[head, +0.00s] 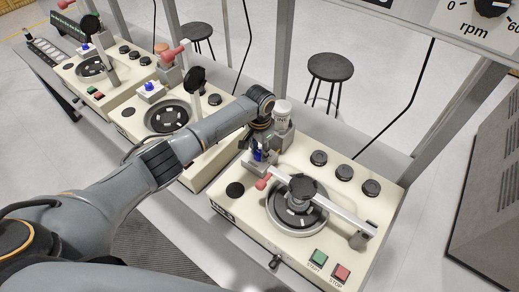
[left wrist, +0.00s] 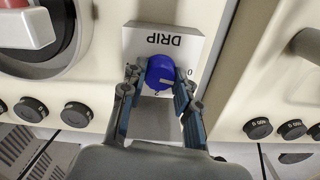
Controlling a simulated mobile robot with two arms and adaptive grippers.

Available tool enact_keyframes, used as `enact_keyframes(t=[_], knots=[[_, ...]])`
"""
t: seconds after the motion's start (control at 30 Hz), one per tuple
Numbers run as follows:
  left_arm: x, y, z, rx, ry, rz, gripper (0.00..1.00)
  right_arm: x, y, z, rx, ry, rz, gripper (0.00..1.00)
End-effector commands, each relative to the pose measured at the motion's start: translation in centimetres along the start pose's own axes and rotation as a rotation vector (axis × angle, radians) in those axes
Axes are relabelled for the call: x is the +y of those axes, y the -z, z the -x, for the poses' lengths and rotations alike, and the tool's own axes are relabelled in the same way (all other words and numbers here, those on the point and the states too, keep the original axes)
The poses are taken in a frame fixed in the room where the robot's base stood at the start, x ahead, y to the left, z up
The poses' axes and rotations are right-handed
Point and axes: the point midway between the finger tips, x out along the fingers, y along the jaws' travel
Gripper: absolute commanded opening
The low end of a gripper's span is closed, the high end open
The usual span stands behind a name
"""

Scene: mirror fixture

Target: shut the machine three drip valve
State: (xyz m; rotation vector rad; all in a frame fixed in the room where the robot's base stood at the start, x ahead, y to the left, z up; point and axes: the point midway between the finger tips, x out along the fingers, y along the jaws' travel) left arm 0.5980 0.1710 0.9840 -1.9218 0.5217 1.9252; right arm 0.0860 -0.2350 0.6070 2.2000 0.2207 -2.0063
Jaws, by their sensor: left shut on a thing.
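The nearest cream machine (head: 232,208) stands at the right in the head view; I cannot read a number on it. Its drip valve has a round blue knob (head: 258,155) on a small grey block, partly hidden by my gripper. In the left wrist view the blue knob (left wrist: 160,72) sits on a block marked DRIP (left wrist: 163,41), seen upside down, with a 0 beside it. A pale pointer mark shows on the knob. My left gripper (left wrist: 159,78) is shut on the knob, one finger on each side. My right gripper is not in view.
The near machine's lever arm (head: 338,215) lies lowered across its round plate, with a pink handle (head: 263,182) close to the valve. Two more machines stand to the left. A stool (head: 330,68) is beyond the bench.

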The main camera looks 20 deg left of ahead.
Motion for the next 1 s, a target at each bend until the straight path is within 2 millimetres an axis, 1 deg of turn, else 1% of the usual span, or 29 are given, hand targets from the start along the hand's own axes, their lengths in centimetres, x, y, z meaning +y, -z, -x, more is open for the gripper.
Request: enact_keyframes(t=[0.2, 0.4, 0.93, 0.97, 1.0], knots=[[-0.04, 0.11, 0.15, 0.003, 0.000, 0.119, 0.00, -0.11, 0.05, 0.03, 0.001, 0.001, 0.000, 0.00], [-0.07, 0.13, 0.15, 0.004, 0.001, 0.177, 0.00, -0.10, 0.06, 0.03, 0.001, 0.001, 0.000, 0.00], [-0.09, 0.17, 0.21, 0.006, 0.002, 0.198, 0.00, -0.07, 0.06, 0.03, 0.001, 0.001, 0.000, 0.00], [-0.09, 0.17, 0.21, 0.006, 0.002, 0.198, 0.35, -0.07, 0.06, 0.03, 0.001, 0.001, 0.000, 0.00], [-0.09, 0.17, 0.21, 0.005, 0.002, 0.198, 0.43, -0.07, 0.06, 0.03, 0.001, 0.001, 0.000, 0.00]])
